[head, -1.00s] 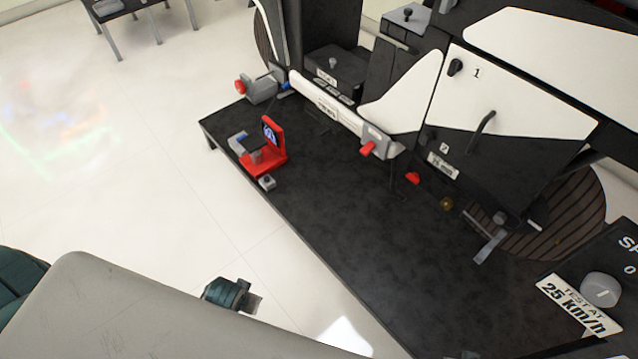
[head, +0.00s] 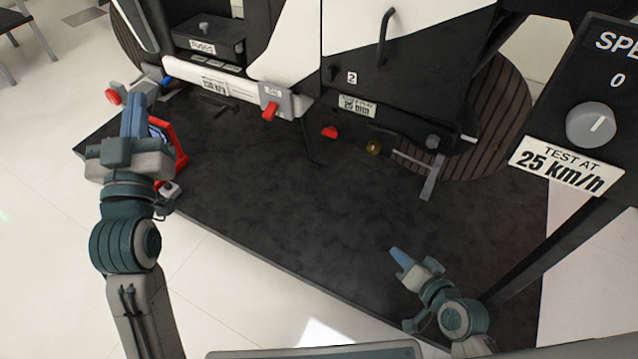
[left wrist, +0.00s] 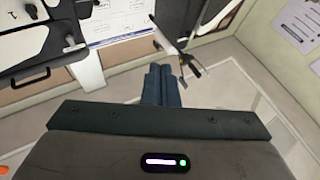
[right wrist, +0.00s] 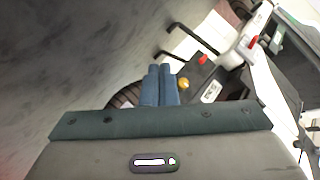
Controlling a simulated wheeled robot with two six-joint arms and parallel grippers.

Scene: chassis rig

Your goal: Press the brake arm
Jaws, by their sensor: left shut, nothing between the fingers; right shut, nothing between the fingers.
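A grey bent lever arm (head: 432,178), which looks like the brake arm, sticks out low in front of the slatted brown round part at the right of the rig. My right gripper (head: 400,258) is shut and empty, over the black platform in front of that lever and apart from it. In the right wrist view its blue fingers (right wrist: 159,85) are together. My left gripper (head: 137,105) is shut and empty, raised at the left and covering part of the red stand. Its closed fingers also show in the left wrist view (left wrist: 161,85).
A red stand with a screen (head: 177,145) is on the platform's left. A red lever (head: 329,132) and a brass knob (head: 373,148) sit low on the rig. A speed panel (head: 590,125) stands at the right. The middle of the black platform (head: 270,190) is clear.

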